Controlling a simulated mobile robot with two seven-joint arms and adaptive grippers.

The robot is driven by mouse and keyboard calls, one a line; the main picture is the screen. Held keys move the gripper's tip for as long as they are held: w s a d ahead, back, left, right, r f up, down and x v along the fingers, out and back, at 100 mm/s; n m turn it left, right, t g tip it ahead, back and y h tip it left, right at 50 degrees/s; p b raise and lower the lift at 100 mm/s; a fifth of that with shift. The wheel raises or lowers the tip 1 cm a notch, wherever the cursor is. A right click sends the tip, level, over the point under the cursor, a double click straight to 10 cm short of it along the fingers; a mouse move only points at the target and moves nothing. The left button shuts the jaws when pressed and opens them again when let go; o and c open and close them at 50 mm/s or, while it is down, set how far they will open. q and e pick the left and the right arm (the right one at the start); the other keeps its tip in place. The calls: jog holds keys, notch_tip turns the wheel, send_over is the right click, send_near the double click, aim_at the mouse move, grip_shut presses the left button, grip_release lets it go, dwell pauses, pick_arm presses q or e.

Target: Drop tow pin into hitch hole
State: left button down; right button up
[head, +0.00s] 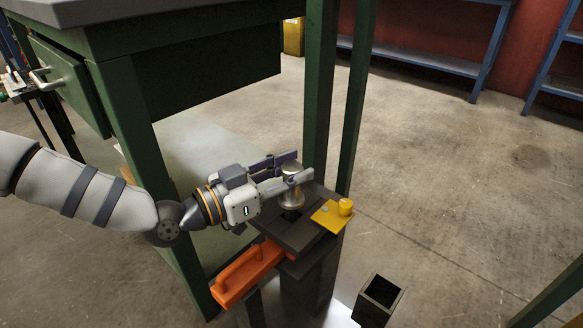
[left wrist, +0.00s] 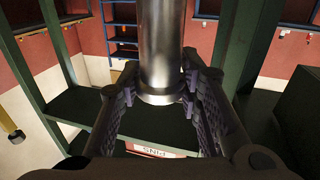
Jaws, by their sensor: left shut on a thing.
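The tow pin (head: 292,194) is a shiny metal cylinder. My left gripper (head: 287,173) is shut on it, with a finger on each side. In the left wrist view the pin (left wrist: 162,45) stands between the purple-padded fingers (left wrist: 160,85), and a wider collar shows at its near end. The dark hitch block (head: 314,237) stands below the gripper. A dark opening, the hitch hole (head: 290,215), shows just under the pin. The pin looks roughly upright over it; I cannot tell whether its tip is inside. My right gripper is not in view.
A yellow plate with a knob (head: 333,215) lies on the block's right side. An orange handled part (head: 246,274) sits at its left. An open dark square tube (head: 379,297) stands at front right. A green-legged workbench (head: 140,130) is close behind my arm.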

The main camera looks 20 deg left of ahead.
pick_arm(q)
jog(key=shift+f+b, duration=0.95)
jog(key=shift+f, duration=0.95)
jog(key=c, duration=1.1)
grip_release()
jog(key=shift+o, duration=0.2)
jog(key=shift+f, duration=0.15)
jog(key=v, duration=1.2)
